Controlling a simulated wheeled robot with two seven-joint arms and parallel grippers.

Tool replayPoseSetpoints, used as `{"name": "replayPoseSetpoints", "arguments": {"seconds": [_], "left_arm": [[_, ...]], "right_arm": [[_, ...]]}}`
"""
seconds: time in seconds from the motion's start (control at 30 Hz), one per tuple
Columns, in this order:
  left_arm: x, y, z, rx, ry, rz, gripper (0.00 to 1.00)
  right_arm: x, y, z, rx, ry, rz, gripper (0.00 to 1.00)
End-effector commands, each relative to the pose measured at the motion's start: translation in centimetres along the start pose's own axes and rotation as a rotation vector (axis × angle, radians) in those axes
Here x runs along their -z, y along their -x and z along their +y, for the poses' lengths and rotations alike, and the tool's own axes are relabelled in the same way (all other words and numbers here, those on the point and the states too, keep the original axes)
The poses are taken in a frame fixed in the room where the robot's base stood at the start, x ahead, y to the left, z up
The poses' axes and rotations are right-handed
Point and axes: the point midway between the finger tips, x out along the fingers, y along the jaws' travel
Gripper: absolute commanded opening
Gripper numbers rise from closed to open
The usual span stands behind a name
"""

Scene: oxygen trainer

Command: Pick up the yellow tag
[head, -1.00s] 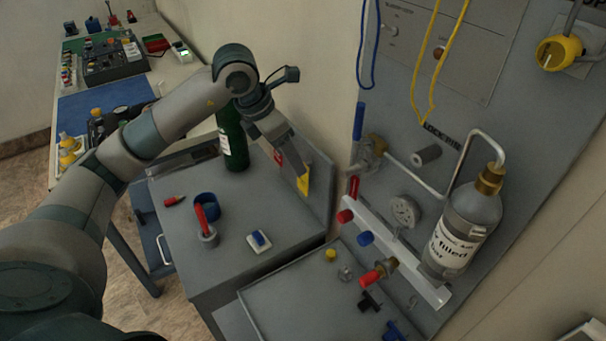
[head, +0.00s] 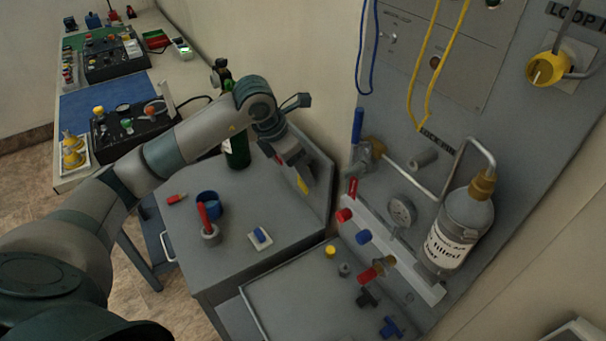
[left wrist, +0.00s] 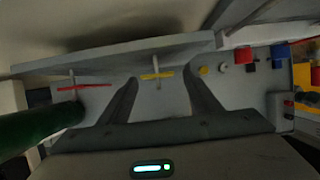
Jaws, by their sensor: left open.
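The yellow tag (head: 302,185) hangs at the grey upright panel at the back edge of the grey cabinet; my gripper partly covers it in the head view. In the left wrist view the yellow tag (left wrist: 157,76) shows edge-on as a thin yellow strip on a small peg, between and beyond the fingertips. My left gripper (left wrist: 160,78) is open and empty, pointing at the panel. In the head view my left gripper (head: 304,178) is right by the tag; contact cannot be told. My right gripper is not in view.
A red tag (left wrist: 85,87) hangs left of the yellow one. A green bottle (head: 236,150) stands close beside my gripper. A blue cup (head: 208,204), red-handled part (head: 207,231) and white block with blue top (head: 260,239) stand on the cabinet (head: 235,275). A tray with small fittings lies right.

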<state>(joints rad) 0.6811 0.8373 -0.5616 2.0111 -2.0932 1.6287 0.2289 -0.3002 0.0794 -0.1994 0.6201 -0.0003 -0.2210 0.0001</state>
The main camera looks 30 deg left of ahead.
Motion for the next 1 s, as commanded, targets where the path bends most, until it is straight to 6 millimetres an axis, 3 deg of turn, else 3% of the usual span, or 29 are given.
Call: {"name": "replayPoseSetpoints", "arguments": {"seconds": [0.1, 0.3, 0.8, 1.0], "left_arm": [[-0.4, -1.1, 0.1, 0.002, 0.002, 0.003, 0.58], [-0.2, -3.2, 0.1, 0.001, 0.000, 0.001, 0.58], [-0.2, -3.4, 0.1, 0.000, -0.001, 0.000, 0.58], [-0.2, -3.4, 0.2, 0.000, -0.001, 0.000, 0.15]], "right_arm": [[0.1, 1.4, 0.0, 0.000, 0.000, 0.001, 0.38], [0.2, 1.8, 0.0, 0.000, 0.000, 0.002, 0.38], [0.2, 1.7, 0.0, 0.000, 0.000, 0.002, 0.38], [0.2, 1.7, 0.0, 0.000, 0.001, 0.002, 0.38]]}}
